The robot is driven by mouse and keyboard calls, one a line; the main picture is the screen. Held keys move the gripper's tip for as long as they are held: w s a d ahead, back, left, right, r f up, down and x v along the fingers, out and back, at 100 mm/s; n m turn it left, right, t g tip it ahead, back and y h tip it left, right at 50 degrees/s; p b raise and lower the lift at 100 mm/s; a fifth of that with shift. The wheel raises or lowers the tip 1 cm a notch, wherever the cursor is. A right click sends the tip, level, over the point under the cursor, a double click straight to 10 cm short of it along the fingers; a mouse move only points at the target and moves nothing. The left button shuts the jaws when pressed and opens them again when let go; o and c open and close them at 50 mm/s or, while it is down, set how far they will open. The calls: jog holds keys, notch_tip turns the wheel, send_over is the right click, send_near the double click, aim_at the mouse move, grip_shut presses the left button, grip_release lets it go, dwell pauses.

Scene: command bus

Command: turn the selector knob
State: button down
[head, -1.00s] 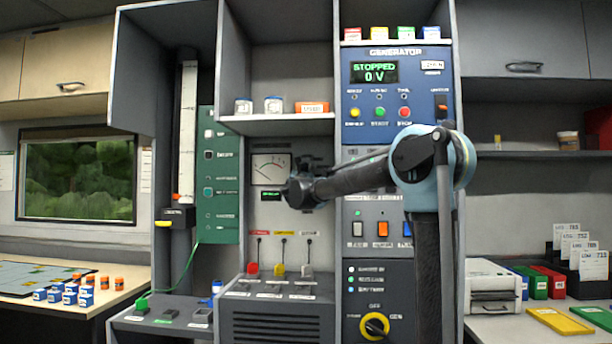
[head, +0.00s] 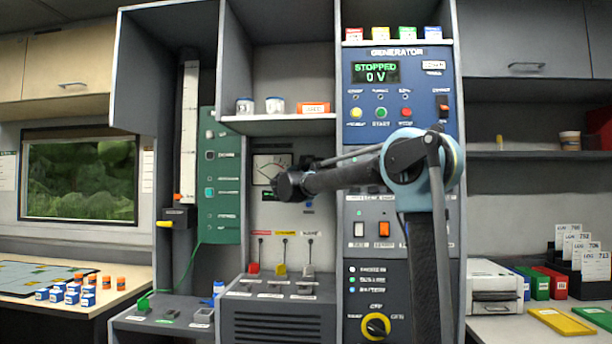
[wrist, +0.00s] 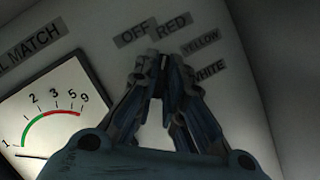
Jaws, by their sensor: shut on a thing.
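My gripper (wrist: 163,62) is shut at the panel, its fingertips close together beside the labels OFF (wrist: 133,33), RED (wrist: 174,25), YELLOW (wrist: 201,42) and WHITE (wrist: 210,71). The selector knob is hidden between and behind the fingers, so its pointer cannot be read. In the head view my gripper's end (head: 290,184) is in front of the grey panel, just below and right of the analog meter (head: 269,169). The meter also shows in the wrist view (wrist: 50,115), with its needle low near the left end.
Red, yellow and white levers (head: 281,269) stand on the sloped console below. A separate yellow-and-black knob (head: 375,326) sits low on the generator panel (head: 400,80), which reads STOPPED 0 V. A shelf (head: 277,124) with jars is above my forearm.

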jog(key=shift+d+f, duration=0.1)
jog(key=c, duration=1.7)
grip_release()
jog(key=v, duration=1.2)
jog(key=shift+w, duration=0.1)
